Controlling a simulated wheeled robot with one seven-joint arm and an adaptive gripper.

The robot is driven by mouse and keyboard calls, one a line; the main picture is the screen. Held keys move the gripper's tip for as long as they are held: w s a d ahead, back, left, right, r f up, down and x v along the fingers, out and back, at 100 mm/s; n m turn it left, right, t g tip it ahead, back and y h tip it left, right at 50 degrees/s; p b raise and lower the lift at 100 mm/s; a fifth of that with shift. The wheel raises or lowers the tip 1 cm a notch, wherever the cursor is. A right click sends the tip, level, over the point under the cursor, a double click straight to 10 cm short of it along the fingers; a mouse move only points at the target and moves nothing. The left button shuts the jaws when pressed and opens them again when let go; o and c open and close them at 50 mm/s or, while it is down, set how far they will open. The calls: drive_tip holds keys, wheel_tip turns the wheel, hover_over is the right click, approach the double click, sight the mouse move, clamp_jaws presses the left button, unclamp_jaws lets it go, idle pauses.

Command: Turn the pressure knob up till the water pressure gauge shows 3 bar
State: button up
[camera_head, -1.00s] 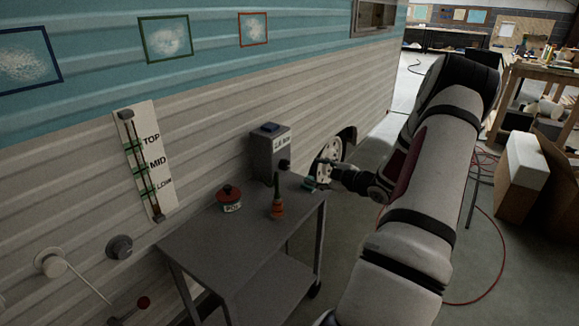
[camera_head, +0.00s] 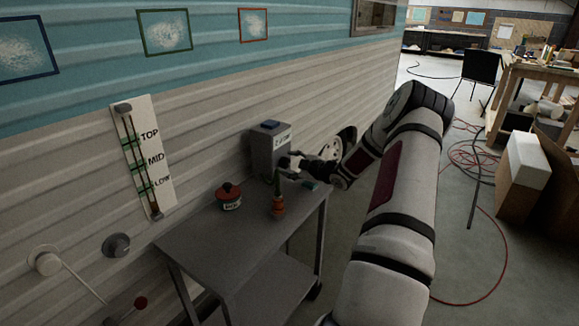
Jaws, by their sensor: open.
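A grey box (camera_head: 266,152) with a blue top piece stands at the back of the grey cart, against the camper wall. A small white label or readout (camera_head: 282,139) on its face carries text too small to read surely. The dark knob low on that face is now hidden behind my gripper (camera_head: 286,164). My gripper is open, with its fingers at the knob's place; I cannot tell whether they touch it. My arm reaches in from the right.
The cart top (camera_head: 215,250) holds a red-lidded pot (camera_head: 230,197) and an orange-based bottle-like item (camera_head: 278,205) close below my gripper. A TOP/MID/LOW level board (camera_head: 143,157) and a grey round knob (camera_head: 117,245) are on the wall. The cart's front left is clear.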

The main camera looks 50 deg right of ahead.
drive_tip(key=shift+w, duration=0.15)
drive_tip(key=shift+c, duration=0.3)
drive_tip(key=c, duration=1.1)
drive_tip(key=shift+p, duration=0.45)
